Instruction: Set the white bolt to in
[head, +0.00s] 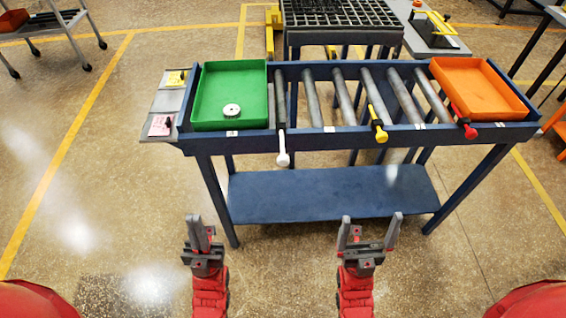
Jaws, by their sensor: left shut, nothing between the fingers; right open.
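The white bolt (283,158) is at the front rail of the blue roller table, just right of the green tray. Its white knob and stem hang out past the front of the rail, and a grey rod (281,100) lies in line behind it. My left gripper (197,218) is shut and empty, below and left of the white bolt, in front of the table. My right gripper (370,217) is open and empty, below and right of the white bolt. Both grippers are apart from the table and the bolt.
A yellow bolt (379,130) and a red bolt (464,124) sit further right on the same blue rail (340,140). The green tray (207,95) holds a round white part (231,110). An orange tray (478,90) is at the right. A blue lower shelf (330,193) lies beneath.

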